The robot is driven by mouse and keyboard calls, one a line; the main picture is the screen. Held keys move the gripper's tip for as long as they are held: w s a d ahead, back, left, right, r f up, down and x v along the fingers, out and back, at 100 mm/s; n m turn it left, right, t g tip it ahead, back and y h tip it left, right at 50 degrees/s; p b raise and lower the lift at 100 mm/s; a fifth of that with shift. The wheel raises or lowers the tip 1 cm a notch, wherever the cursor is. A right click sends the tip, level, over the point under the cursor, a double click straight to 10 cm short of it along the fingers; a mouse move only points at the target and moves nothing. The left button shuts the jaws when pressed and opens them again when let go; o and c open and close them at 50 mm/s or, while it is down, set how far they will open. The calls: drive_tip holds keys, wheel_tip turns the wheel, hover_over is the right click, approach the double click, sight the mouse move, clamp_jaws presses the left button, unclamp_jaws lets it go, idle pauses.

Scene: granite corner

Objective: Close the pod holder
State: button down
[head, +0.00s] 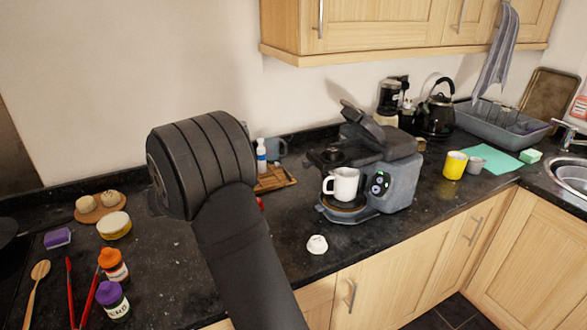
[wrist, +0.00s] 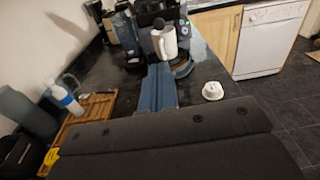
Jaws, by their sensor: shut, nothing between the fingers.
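The coffee machine (head: 400,180) stands on the dark counter. Its hinged lid (head: 362,122), over the pod holder, is tilted up and open. A white mug (head: 345,185) stands on the machine's drip tray (head: 340,212). In the wrist view the machine (wrist: 128,32) is at the top, partly cut off, with the mug (wrist: 168,43) in front. My gripper (wrist: 160,70) is shut and empty, its fingers pointing toward the machine and apart from the lid. In the head view my arm hides the gripper.
A small white item (head: 317,244) lies on the counter before the machine. Wall cabinets (head: 390,25) hang above.

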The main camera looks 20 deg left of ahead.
approach(313, 163)
drive_tip(key=shift+t, duration=0.4)
drive_tip(key=x, duration=0.2)
drive_tip(key=f+x, duration=0.1)
drive_tip(key=x, duration=0.1)
drive_tip(key=shift+w+a, duration=0.1)
drive_tip(key=shift+w, duration=0.1)
drive_tip(key=x, duration=0.8)
drive_tip(key=shift+w+d+r, duration=0.1)
drive_tip(key=shift+d, duration=0.15)
drive_tip(key=v, duration=1.4)
drive_tip(key=shift+a, duration=0.25)
